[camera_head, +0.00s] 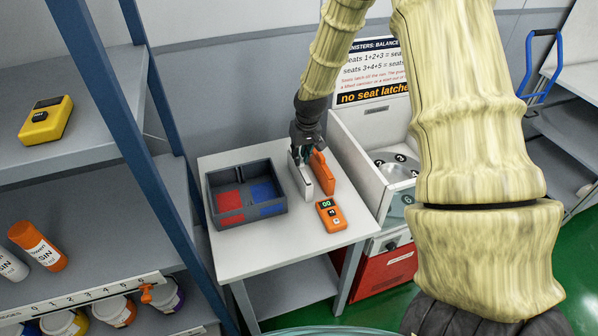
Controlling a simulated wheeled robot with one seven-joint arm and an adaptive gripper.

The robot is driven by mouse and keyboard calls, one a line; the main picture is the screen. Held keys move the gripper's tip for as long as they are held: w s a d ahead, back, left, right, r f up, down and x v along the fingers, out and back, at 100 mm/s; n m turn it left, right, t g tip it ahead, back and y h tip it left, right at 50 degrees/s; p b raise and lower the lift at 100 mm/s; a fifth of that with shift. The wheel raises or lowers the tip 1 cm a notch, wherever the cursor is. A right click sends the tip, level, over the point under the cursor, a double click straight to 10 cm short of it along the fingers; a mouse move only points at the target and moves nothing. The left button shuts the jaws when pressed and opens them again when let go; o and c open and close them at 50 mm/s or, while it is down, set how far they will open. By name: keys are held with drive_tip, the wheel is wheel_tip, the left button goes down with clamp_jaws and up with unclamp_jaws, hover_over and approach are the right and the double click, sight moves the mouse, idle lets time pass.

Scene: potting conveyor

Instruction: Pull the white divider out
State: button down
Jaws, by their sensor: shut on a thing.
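The white divider (301,181) is a thin upright panel on the small white table, right of the dark tray. An orange divider (323,173) stands upright close beside it on the right. My gripper (304,157) reaches down from above and is shut on the white divider at its top far end. The fingertips are small and partly hidden. Whether the white divider's bottom edge touches the table or a slot cannot be made out.
The dark grey tray (222,215) with red and blue floor patches sits on the left of the table (270,246). An orange handheld meter (330,214) lies in front of the dividers. A white cabinet with numbered seats (365,165) stands right; blue-framed shelves (175,120) stand left.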

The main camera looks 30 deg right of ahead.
drive_tip(key=shift+r+p, duration=0.35)
drive_tip(key=shift+r, duration=0.35)
drive_tip(key=w+p+v, duration=0.1)
drive_tip(key=p+v, duration=0.4)
drive_tip(key=v, duration=0.1)
drive_tip(key=shift+r, duration=0.55)
idle(1.7)
drive_tip(key=shift+w+r+p, duration=0.1)
drive_tip(key=shift+r+p, duration=0.65)
drive_tip(key=shift+r, duration=0.45)
drive_tip(key=shift+r, duration=0.2)
drive_tip(key=w+p+v, duration=0.1)
drive_tip(key=v, duration=0.5)
drive_tip(key=shift+r+p, duration=0.3)
drive_tip(key=shift+r, duration=0.1)
drive_tip(key=shift+w, duration=0.15)
idle(0.4)
